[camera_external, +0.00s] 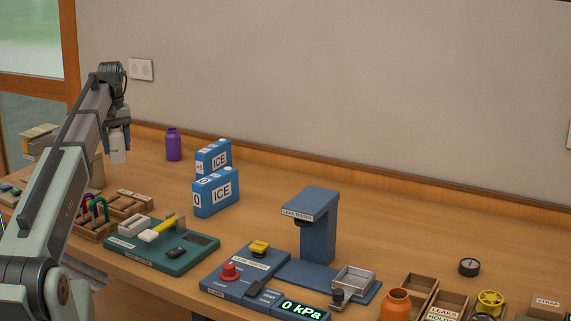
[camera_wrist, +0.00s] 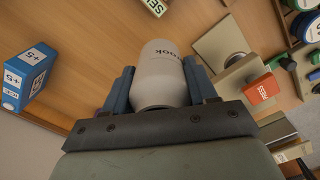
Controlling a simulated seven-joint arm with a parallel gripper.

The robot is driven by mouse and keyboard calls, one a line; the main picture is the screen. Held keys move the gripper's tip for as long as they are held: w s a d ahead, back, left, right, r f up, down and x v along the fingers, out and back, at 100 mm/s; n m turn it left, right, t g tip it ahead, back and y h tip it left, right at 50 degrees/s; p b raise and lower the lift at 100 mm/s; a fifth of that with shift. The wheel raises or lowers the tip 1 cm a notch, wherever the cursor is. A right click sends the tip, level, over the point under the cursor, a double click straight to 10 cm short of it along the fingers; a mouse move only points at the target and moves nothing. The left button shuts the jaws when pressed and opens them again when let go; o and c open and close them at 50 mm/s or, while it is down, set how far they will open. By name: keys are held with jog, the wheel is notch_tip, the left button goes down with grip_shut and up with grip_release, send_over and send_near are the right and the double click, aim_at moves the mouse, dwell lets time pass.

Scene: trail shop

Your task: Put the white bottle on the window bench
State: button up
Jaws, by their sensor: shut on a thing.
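The white bottle (camera_external: 118,146) hangs below my gripper (camera_external: 117,122) at the left of the external view, above the workbench. In the wrist view the white bottle (camera_wrist: 160,75) sits between the two blue fingers of my gripper (camera_wrist: 160,88), with dark lettering on its side. My gripper is shut on it. I cannot make out a window bench for certain; a window with a wooden frame (camera_external: 40,87) shows at the left edge of the external view.
A purple bottle (camera_external: 173,144) and two blue ice packs (camera_external: 215,192) stand right of my gripper. A green tray (camera_external: 165,252) with tools, a blue leak tester (camera_external: 317,232) and an orange bottle (camera_external: 395,305) are nearer the front. Bare tabletop (camera_external: 420,230) lies at the right.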

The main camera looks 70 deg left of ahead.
jog(key=shift+s+f, duration=0.3)
jog(key=shift+f, duration=4.7)
jog(key=shift+f, duration=0.15)
jog(key=o, duration=1.2)
notch_tip(320, 180, up, 12)
jog(key=shift+a+f, duration=0.1)
jog(key=shift+f, duration=0.15)
jog(key=shift+o, duration=0.3)
jog(key=shift+r, duration=0.4)
